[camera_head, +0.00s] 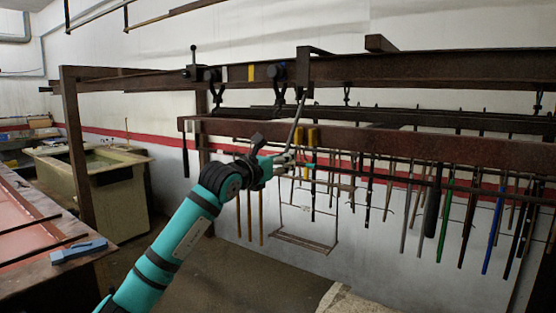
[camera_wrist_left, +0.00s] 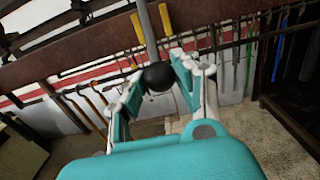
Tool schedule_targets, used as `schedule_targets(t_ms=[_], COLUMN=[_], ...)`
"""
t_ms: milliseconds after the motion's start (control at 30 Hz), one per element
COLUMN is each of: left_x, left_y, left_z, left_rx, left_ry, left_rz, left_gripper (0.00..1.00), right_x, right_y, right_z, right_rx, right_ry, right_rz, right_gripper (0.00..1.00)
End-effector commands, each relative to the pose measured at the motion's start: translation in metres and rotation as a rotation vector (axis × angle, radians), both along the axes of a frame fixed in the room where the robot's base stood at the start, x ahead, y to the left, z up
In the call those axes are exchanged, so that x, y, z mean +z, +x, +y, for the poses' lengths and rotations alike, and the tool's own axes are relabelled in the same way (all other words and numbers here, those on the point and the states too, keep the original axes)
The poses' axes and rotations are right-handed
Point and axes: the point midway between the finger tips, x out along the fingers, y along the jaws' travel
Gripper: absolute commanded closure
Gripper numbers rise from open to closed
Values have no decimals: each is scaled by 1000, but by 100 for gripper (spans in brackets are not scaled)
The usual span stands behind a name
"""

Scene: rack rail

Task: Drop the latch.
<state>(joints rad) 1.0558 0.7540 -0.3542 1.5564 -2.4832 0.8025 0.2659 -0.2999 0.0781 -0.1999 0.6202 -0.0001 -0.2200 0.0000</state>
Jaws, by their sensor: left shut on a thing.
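My left gripper (camera_head: 284,160) is shut on the black ball knob (camera_wrist_left: 158,77) at the lower end of a grey rod (camera_head: 298,118). The rod slants up from the knob to the rack rail (camera_head: 400,68), and also shows in the left wrist view (camera_wrist_left: 145,35). The fingers (camera_wrist_left: 165,88) stand on either side of the knob. A small upright lever with a dark tip (camera_head: 193,58) sits on a block at the rail's left. I cannot tell for sure which part is the latch. My right gripper is not in view.
A lower rusty beam (camera_head: 400,141) crosses just above my gripper, with many rods and tools hanging behind it. Yellow handles (camera_head: 312,136) are close to the right of the rod. A wire frame (camera_head: 305,240) hangs below. A bench (camera_head: 30,225) stands at left; the floor between is clear.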

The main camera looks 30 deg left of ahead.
Motion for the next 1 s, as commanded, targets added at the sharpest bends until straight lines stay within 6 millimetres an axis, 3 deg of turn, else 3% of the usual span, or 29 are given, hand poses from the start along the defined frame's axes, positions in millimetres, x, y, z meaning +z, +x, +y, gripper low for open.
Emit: schedule_targets(t_ms=[300, 567, 1000], left_x=[-18, -22, -31], left_y=[28, 37, 73], left_z=[-3, -4, -6], left_rx=[-1, -2, -1], left_ry=[-1, -1, -1], left_rz=[7, 7, 4], left_gripper=[87, 88, 88], right_x=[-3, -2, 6], right_y=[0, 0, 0], right_z=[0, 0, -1], right_rx=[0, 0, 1], right_ry=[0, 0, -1], right_rz=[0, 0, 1], right_gripper=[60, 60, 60])
